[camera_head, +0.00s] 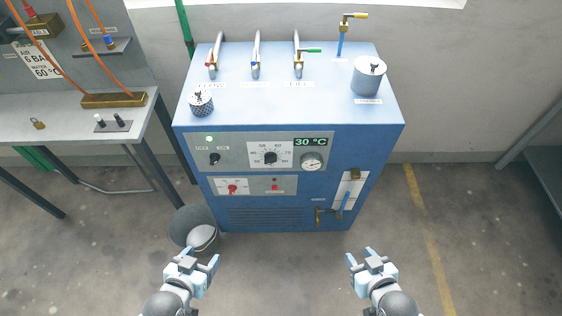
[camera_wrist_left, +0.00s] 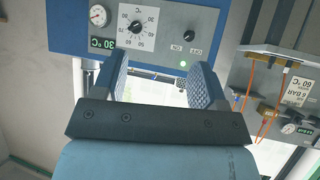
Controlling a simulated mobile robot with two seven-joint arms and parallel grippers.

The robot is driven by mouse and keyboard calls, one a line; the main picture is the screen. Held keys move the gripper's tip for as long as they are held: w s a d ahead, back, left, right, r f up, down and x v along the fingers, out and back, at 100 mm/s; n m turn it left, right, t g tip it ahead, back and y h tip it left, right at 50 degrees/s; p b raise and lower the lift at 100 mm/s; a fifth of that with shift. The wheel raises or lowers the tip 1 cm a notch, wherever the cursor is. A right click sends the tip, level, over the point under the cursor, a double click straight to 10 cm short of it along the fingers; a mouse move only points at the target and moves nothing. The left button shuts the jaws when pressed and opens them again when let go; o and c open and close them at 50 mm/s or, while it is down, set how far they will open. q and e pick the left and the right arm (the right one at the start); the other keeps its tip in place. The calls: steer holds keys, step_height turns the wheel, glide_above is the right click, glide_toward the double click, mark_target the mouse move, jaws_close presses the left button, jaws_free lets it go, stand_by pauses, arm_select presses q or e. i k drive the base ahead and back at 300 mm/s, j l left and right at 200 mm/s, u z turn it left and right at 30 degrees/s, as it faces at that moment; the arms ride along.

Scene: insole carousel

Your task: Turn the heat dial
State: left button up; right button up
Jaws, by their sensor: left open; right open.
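The heat dial (camera_head: 270,157) is a black knob on a white scale plate with temperature numbers, on the upper grey panel of the blue machine (camera_head: 250,100). The green display (camera_head: 310,142) beside it reads 30 °C. The dial also shows upside down in the left wrist view (camera_wrist_left: 136,27), beyond my fingers. My left gripper (camera_head: 201,269) is open and empty, in front of the machine and below the panel. My right gripper (camera_head: 364,264) is open and empty, to the right, also apart from the machine.
A black switch (camera_head: 214,158) and round gauge (camera_head: 312,162) flank the dial. A red knob (camera_head: 232,189) sits on the lower panel. A workbench (camera_head: 60,125) is at left. The floor in front is clear.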

mark_target(269, 157)
steer(key=i+j, duration=0.1)
steer(key=j, duration=0.65)
steer(key=i+j+z, duration=0.1)
steer(key=j, duration=1.35)
steer(key=i+z, duration=0.05)
